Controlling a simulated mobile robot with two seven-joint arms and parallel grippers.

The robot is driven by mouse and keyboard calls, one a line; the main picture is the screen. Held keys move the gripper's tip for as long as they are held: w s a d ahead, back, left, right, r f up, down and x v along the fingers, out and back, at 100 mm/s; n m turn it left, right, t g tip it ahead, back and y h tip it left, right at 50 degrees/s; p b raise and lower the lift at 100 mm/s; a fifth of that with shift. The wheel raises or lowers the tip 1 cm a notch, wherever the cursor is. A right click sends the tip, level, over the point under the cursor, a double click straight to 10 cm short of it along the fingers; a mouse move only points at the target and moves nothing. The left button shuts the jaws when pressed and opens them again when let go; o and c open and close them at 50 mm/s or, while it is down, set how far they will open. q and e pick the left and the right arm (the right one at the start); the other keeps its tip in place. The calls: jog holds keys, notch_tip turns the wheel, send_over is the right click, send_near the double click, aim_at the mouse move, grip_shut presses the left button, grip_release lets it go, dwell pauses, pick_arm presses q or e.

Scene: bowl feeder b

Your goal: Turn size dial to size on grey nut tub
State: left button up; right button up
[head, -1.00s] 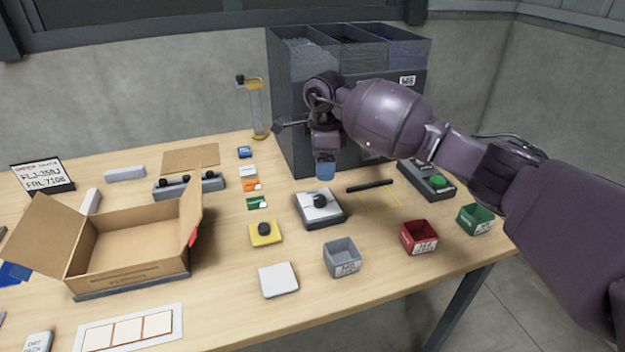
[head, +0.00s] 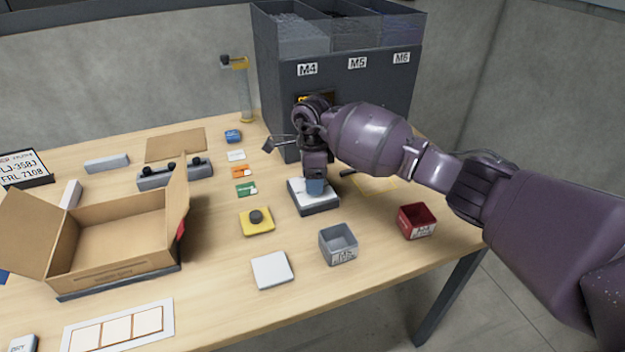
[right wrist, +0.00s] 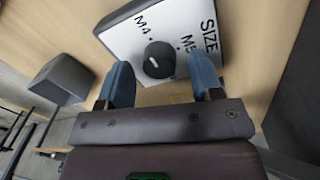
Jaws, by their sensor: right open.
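The size dial is a black knob on a white-topped plate (head: 302,198) at mid table. In the right wrist view the knob (right wrist: 158,58) has a white pointer mark, and the plate shows SIZE, M4 and a second, partly covered M label beside the right finger. My right gripper (head: 315,187) is over the plate, hiding the knob in the head view. In the right wrist view its blue fingers are open, apart on either side of the knob and nearer the camera; I see no contact. The grey nut tub (head: 338,246) stands in front; its label is blurred. My left gripper is out of view.
The dark feeder (head: 345,92) with M4, M5 and M6 bins stands behind. A red tub (head: 416,221) is right of the grey one. A yellow block with a knob (head: 256,221), a white pad (head: 271,270) and an open carton (head: 120,235) lie left.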

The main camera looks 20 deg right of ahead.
jog(key=shift+f, duration=0.3)
jog(key=c, duration=0.9)
